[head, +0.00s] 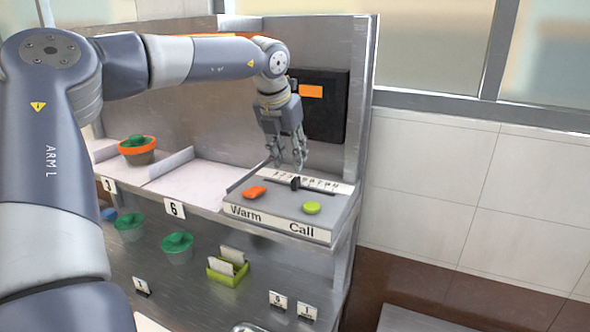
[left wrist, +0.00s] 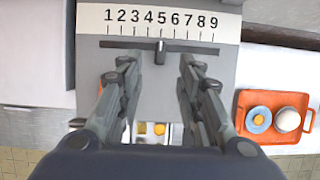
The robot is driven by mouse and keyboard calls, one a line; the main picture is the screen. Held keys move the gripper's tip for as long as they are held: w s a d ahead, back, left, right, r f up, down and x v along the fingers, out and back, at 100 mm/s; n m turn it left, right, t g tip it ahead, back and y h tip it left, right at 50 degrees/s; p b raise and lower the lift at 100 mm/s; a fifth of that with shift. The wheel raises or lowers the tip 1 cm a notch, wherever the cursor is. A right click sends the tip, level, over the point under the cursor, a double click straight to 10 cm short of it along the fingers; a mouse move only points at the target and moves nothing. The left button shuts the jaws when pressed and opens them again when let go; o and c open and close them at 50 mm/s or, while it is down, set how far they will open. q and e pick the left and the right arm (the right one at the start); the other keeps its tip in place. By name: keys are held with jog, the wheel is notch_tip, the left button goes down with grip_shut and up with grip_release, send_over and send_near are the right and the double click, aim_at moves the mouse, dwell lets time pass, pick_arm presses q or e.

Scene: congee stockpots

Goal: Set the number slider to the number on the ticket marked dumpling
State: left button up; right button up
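The number slider (head: 295,183) is a black knob on a dark rail on top of a grey box. In the left wrist view the knob (left wrist: 161,52) stands below the 5 of a white scale (left wrist: 160,18) numbered 1 to 9. My left gripper (head: 288,165) is open and empty, pointing down just above the scale. In the left wrist view its fingers (left wrist: 160,62) are apart, one on each side of the knob, seemingly not touching it. Tickets (head: 232,257) stand in a green holder on the lower counter. I cannot read a dumpling mark on any.
The box carries an orange Warm button (head: 254,192) and a green Call button (head: 312,208). A black panel (head: 335,110) is on the wall behind. Green-lidded pots (head: 177,248) stand below. An orange tray (left wrist: 244,125) shows in the left wrist view.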

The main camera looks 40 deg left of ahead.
aim_at(295, 178)
pick_arm(q)
jog(key=p+x, duration=0.1)
jog(key=x, duration=0.4)
jog(key=shift+w, duration=0.15)
jog(key=shift+p+x, duration=0.5)
jog(key=shift+x, duration=0.5)
jog(key=shift+a, duration=0.1)
grip_shut()
jog(key=shift+a, duration=0.1)
pick_arm(e)
jog(key=shift+s+r, duration=0.2)
jog(key=shift+r, duration=1)
